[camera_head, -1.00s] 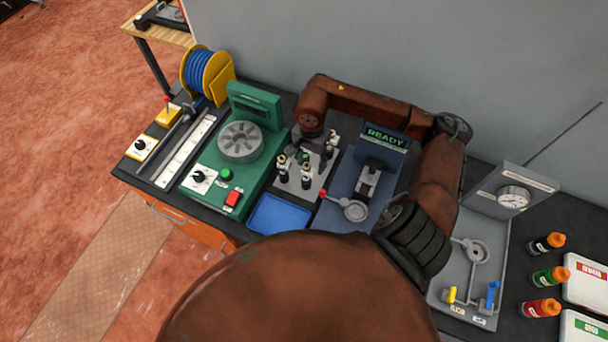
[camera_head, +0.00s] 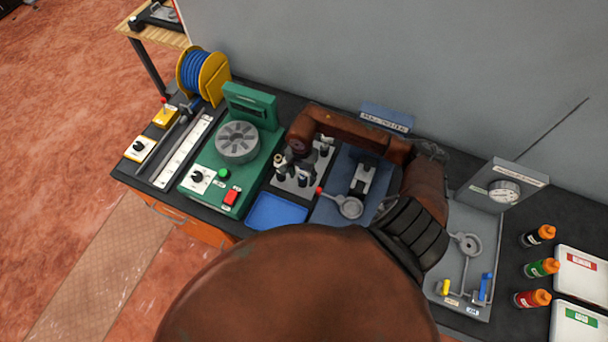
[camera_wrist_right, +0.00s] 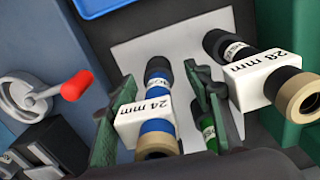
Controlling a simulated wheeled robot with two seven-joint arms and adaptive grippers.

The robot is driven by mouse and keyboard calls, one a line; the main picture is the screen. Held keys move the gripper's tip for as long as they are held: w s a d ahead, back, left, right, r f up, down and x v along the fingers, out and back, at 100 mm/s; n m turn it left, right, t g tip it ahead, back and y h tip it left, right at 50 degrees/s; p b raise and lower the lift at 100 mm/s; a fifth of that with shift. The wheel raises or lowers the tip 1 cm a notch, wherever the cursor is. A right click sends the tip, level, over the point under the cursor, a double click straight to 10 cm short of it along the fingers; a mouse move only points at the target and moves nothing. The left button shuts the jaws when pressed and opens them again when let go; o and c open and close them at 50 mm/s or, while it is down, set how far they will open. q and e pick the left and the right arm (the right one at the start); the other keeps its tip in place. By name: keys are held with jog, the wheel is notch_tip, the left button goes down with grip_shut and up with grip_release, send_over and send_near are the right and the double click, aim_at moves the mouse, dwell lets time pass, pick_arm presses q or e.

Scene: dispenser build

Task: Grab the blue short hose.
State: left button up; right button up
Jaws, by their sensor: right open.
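The blue short hose (camera_wrist_right: 157,75) stands in the wrist view with a white "24 mm" tag block and a tan end. My right gripper (camera_wrist_right: 160,88) is open, with one dark green finger on each side of this hose; I cannot tell whether they touch it. In the head view my right gripper (camera_head: 297,165) is low over the grey hose stand (camera_head: 290,187), and its fingers blend with the dark hoses. My left gripper is not in view.
A black "28 mm" hose (camera_wrist_right: 235,60) stands close to the right finger, and a green-labelled hose (camera_wrist_right: 207,125) is partly hidden behind that finger. A blue tray (camera_head: 276,212), a green machine (camera_head: 225,175) and a blue press with a red-knobbed lever (camera_head: 349,207) surround the stand.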

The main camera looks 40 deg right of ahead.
grip_shut()
dwell(0.5)
jog(key=shift+r, duration=0.1)
